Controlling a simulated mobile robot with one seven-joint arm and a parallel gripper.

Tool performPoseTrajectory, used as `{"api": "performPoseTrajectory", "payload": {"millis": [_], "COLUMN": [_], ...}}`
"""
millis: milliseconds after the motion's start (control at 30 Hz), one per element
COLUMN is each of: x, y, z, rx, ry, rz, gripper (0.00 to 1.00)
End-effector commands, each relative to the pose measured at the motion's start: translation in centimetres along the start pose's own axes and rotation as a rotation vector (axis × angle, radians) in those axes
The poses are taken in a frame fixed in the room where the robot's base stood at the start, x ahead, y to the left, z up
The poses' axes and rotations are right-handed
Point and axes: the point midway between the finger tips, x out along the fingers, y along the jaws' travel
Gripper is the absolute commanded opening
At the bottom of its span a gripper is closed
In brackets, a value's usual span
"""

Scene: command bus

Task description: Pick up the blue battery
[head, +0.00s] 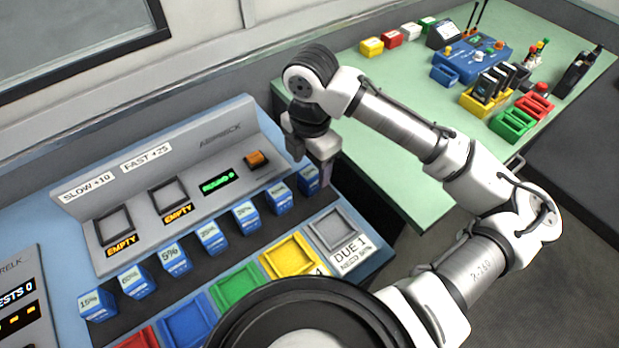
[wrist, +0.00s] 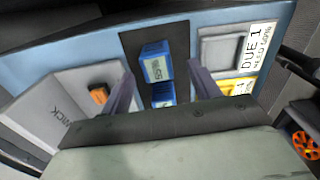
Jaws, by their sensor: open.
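Several blue batteries with white percentage labels stand in a row on a dark strip of the console. They include the left-end one marked 15% (head: 97,304), one marked 5% (head: 174,260) and the right-end one (head: 308,177). My gripper (head: 322,178) is over the right end of the row, its fingers pointing down. In the wrist view my gripper (wrist: 163,88) is open, with a finger on each side of the strip. A blue battery (wrist: 157,62) shows between and beyond the fingertips; a second battery (wrist: 163,94) is partly hidden by my gripper body. I cannot tell whether either finger touches a battery.
A grey charger panel (head: 185,195) with two empty sockets rises behind the row. Coloured trays, including a yellow tray (head: 290,256) and a grey tray (head: 334,231), lie in front. A green table (head: 400,175) with bins and tools stands to the right.

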Motion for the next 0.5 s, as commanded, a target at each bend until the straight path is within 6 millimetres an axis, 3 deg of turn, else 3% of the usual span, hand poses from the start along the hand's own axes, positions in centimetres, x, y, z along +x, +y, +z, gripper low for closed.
{"api": "performPoseTrajectory", "payload": {"millis": [500], "x": [5.3], "y": [0.3], "z": [0.0], "rx": [0.001], "ry": [0.000], "rz": [0.001], "gripper": [0.62]}}
